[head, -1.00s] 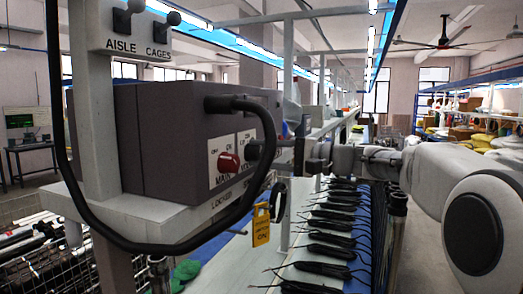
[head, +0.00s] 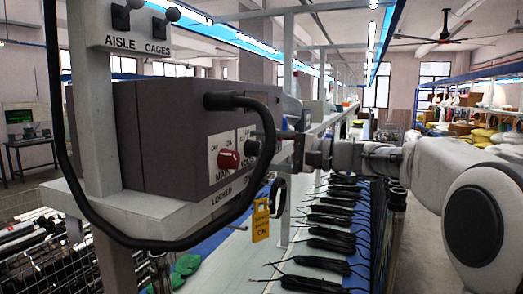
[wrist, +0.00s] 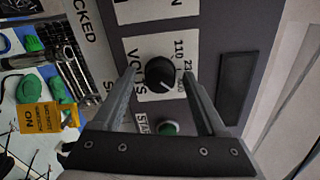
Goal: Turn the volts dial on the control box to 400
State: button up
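The control box (head: 170,140) is a dark grey box on a white shelf at the left of the head view. Its volts dial (head: 253,148) is a black round knob on the front panel, to the right of a red main knob (head: 228,160). In the wrist view the volts dial (wrist: 160,73) shows on a white plate with the words VOLTS, 110 and 230, the last number partly covered by a finger.
A green start button (wrist: 168,128) lies just beside the dial, near my gripper's palm. A yellow tag (head: 260,222) hangs below the box. A thick black cable (head: 262,110) loops in front of the box. Several black tube bundles (head: 330,232) lie on the bench.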

jog(key=b+v, duration=0.2)
jog(key=v, duration=1.5)
jog(key=shift+d+b, duration=0.2)
jog(key=shift+b, duration=0.15)
jog(key=shift+s, duration=0.1)
